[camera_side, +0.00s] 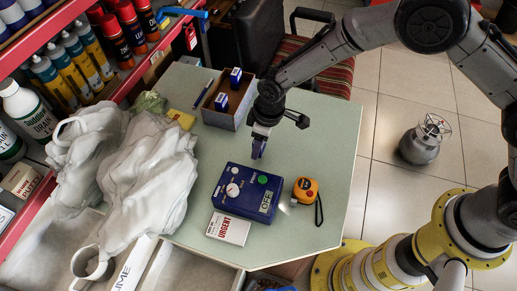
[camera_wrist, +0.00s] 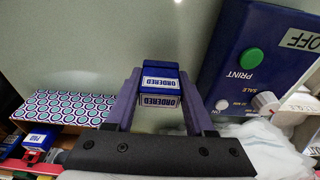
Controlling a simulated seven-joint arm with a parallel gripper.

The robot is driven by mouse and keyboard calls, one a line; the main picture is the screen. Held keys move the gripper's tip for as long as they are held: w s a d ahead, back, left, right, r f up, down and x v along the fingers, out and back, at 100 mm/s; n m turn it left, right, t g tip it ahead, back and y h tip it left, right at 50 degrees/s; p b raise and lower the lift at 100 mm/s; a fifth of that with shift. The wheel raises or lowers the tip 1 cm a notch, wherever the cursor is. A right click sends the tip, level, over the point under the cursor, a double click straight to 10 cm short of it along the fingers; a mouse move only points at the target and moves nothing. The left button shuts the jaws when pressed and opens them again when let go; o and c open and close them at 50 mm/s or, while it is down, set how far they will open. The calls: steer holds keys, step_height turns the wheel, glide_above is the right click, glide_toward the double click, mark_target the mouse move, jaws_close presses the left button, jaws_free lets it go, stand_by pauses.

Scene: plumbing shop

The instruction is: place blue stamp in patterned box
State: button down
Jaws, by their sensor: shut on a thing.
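My gripper (camera_wrist: 158,92) is shut on a blue stamp (camera_wrist: 160,88) marked "ORDERED", which sits between its purple fingers. In the side view my gripper (camera_side: 258,152) hangs over the table, between the box and the blue label device; the stamp is hard to tell from the fingers there. The patterned box (camera_side: 216,118) stands open behind and left of my gripper. Its dotted wall (camera_wrist: 72,106) shows at the left of the wrist view. Two other blue stamps (camera_side: 221,102) (camera_side: 235,77) are in the box.
A blue printing device (camera_side: 233,204), an "URGENT" card box (camera_side: 228,228) and an orange tape measure (camera_side: 304,190) stand in front of my gripper. White crumpled bags (camera_side: 150,180) cover the left side. The table (camera_side: 325,135) is clear at right.

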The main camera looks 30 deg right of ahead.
steer(key=shift+w+a+f, duration=0.1)
steer(key=shift+f, duration=1.55)
steer(key=shift+f, duration=0.1)
steer(key=shift+c, duration=1.3)
jaws_free()
step_height(320, 180, up, 12)
steer(key=s+d, duration=0.1)
steer(key=shift+s+d, duration=0.15)
steer(key=shift+d, duration=0.05)
